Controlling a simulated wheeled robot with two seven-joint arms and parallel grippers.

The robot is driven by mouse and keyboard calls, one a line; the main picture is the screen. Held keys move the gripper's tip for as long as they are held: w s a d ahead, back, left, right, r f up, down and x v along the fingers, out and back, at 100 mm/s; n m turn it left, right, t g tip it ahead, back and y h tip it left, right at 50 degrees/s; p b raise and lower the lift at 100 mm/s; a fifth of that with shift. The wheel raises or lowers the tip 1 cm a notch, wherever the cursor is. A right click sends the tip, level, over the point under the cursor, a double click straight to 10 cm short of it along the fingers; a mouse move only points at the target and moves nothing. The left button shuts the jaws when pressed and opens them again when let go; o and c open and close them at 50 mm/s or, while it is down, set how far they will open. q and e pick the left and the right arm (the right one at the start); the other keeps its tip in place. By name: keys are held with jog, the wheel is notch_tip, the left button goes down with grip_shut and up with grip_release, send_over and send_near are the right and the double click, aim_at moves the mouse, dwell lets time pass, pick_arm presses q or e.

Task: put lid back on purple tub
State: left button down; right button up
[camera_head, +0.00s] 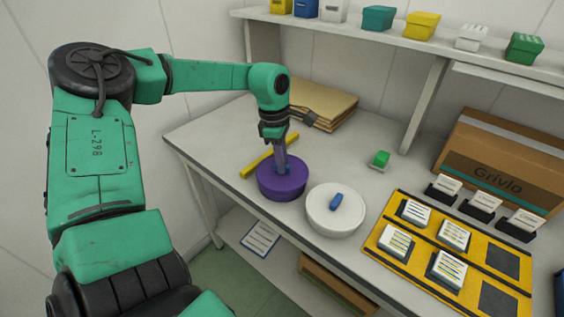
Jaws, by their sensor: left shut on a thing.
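The round purple tub (283,191) stands on the white table, below my left gripper (282,168). My left gripper points straight down with its fingertips at the middle of the tub's flat purple top. It is shut on what looks like the purple lid; the fingers hide its handle. The lid appears level on or just above the tub, and I cannot tell whether there is a gap between them. My right gripper is not in view.
A white round tub (334,221) with a blue knob (337,201) stands close to the right. A yellow bar (256,165) lies behind the purple tub. A green block (380,158), yellow card tray (448,284) and cardboard box (497,165) are further right. A shelf (400,41) runs behind.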

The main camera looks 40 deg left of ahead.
pick_arm(q)
jog(key=shift+f+b, duration=0.2)
jog(key=shift+b, duration=0.15)
dwell(0.3)
dwell(0.4)
dwell(0.4)
jog(key=c, duration=0.8)
grip_release()
jog(key=shift+o, duration=0.5)
jog(key=o, duration=0.4)
jog(key=shift+r, duration=0.1)
